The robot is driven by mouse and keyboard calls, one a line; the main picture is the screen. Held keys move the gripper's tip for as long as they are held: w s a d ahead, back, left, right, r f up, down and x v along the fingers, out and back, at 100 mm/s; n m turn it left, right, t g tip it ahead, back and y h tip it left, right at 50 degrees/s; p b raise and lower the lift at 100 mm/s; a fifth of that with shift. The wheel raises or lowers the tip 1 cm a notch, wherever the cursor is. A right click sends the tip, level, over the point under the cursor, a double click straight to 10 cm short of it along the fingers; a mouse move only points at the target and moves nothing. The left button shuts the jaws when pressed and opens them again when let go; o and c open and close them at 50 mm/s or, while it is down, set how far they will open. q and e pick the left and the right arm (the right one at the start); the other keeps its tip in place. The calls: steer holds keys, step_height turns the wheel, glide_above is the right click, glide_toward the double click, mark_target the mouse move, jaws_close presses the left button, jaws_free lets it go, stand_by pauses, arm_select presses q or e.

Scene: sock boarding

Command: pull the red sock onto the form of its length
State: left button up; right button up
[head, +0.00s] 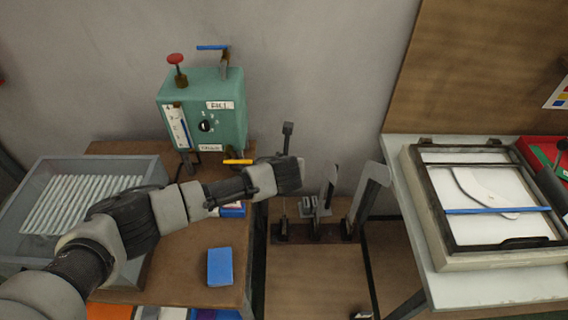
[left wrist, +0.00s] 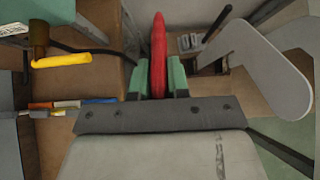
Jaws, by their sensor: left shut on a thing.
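My left gripper (head: 290,174) reaches in from the left in the head view, in front of the rack of forms. In the left wrist view the red sock (left wrist: 158,50) stands out between the green-padded fingers of my left gripper (left wrist: 161,78), which are shut on it. The sock is hidden in the head view. Flat grey forms (head: 329,187) and (head: 370,192) stand on a dark base to the right of the gripper. One large foot-shaped form (left wrist: 262,75) shows right of the sock in the left wrist view, apart from it. My right gripper is not in view.
A green machine (head: 205,115) with a red knob stands behind my left arm. A grey bin (head: 40,240) of white rods is at left, and a blue block (head: 220,267) lies on the brown table. A framed box (head: 430,250) sits on the pale right-hand table.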

arm_select(q)
steer(key=shift+f+b, duration=0.9)
steer(key=shift+f, duration=0.7)
steer(key=o, duration=0.8)
steer(key=shift+s, duration=0.1)
steer(key=v, duration=1)
steer(key=shift+s+r, duration=0.25)
